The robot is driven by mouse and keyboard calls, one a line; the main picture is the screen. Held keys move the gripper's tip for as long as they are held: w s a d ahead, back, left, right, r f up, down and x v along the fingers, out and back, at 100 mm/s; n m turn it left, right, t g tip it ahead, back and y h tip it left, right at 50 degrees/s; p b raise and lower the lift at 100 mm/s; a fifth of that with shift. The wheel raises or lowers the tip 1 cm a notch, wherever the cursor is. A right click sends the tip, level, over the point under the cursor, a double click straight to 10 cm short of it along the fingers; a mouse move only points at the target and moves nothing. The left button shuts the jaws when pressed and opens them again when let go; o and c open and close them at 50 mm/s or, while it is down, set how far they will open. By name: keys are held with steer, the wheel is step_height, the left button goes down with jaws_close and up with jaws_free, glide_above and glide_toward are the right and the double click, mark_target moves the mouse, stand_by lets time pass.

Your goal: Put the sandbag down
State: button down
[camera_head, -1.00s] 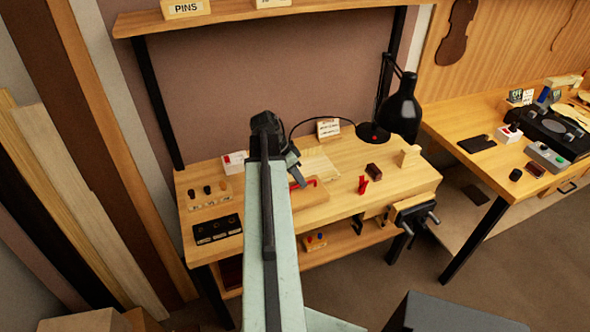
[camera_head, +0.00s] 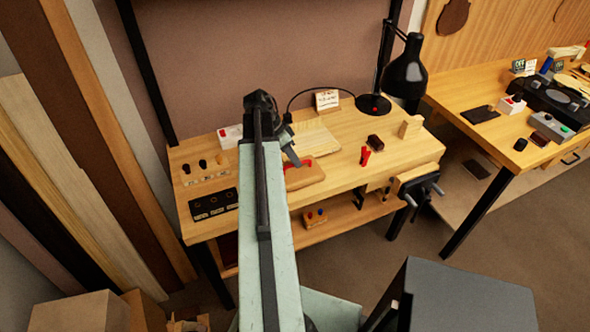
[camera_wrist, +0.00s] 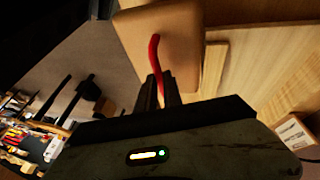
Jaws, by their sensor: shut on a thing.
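The sandbag is a tan, block-like bag (camera_head: 305,178) with a red strap, over the front middle of the wooden workbench (camera_head: 340,178). In the wrist view the tan bag (camera_wrist: 185,30) fills the top middle, and its red strap (camera_wrist: 155,52) runs down between my fingers. My gripper (camera_head: 297,160) is shut on the strap, at the bag's top; its dark fingers also show in the wrist view (camera_wrist: 158,92). My arm hides part of the bag's left side. I cannot tell whether the underside touches the bench.
A black lamp (camera_head: 405,78), a small dark red block (camera_head: 374,139) and a red item (camera_head: 365,156) stand to the right on the bench. A black tray (camera_head: 213,204) and a rack of knobs (camera_head: 205,170) lie left. A vise (camera_head: 420,185) juts from the right front corner.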

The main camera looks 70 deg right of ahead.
mark_target(297, 170)
step_height(297, 170, down, 4)
steer(key=b, duration=0.3)
steer(key=shift+r, duration=0.3)
steer(key=shift+f, duration=0.15)
steer(key=c, duration=1.5)
jaws_free()
steer(key=shift+r+p, duration=0.45)
steer(key=shift+r, duration=0.05)
steer(key=d+p+v, duration=0.1)
steer(key=p+v, duration=0.9)
steer(key=v, duration=0.1)
steer(key=shift+w+a+r, duration=0.15)
steer(key=shift+w+a, duration=0.05)
steer(key=shift+a, duration=0.3)
